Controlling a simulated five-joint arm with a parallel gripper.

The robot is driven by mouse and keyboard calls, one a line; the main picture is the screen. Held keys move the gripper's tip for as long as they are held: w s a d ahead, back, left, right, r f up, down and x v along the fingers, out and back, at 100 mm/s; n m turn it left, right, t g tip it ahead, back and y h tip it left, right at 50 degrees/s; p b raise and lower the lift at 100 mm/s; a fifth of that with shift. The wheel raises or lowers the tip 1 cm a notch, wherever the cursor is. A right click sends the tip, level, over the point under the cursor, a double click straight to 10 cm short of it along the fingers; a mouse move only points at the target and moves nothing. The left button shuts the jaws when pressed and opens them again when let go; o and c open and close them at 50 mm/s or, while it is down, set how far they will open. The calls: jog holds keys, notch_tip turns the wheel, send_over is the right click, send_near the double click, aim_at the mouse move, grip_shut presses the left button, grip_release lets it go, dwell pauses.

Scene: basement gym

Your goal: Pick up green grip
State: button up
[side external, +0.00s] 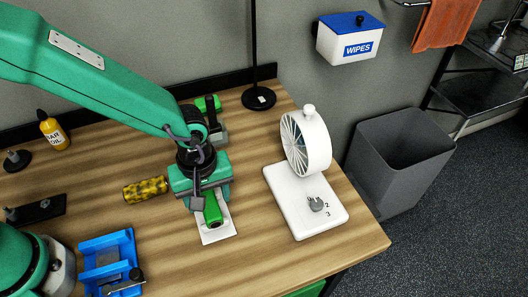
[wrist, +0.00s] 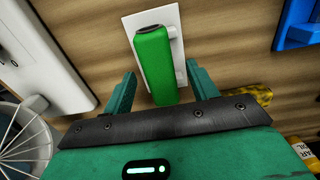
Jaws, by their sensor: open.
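The green grip (side external: 213,210) lies on a white plate (side external: 219,236) on the wooden table. In the side view, my gripper (side external: 207,196) is over it and hides its far end. In the wrist view, the grip (wrist: 153,55) lies lengthwise on the white plate (wrist: 133,20), with its near end between the fingers of my gripper (wrist: 158,76). The fingers are apart, with a gap on both sides of the grip. I cannot tell how high they are above the plate.
A yellow-black patterned cylinder (side external: 146,190) lies to the left. A white fan-like device (side external: 306,142) on a white base (side external: 291,213) stands to the right. A blue fixture (side external: 107,254) is front left. Another green piece (side external: 204,104) is behind my gripper. An oil bottle (side external: 53,133) stands back left.

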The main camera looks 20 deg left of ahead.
aim_at(208, 201)
jog(key=shift+f, duration=0.7)
jog(key=c, duration=1.2)
jog(key=shift+o, duration=0.2)
jog(key=shift+r, duration=0.2)
jog(key=shift+r, duration=0.9)
notch_tip(208, 201, up, 2)
jog(key=shift+s+r, duration=0.1)
jog(key=shift+r, duration=0.1)
jog(key=s+d+r, duration=0.3)
jog(key=s+r, duration=0.3)
jog(key=s, duration=0.5)
jog(key=shift+d+r, duration=0.25)
jog(key=shift+d, duration=0.05)
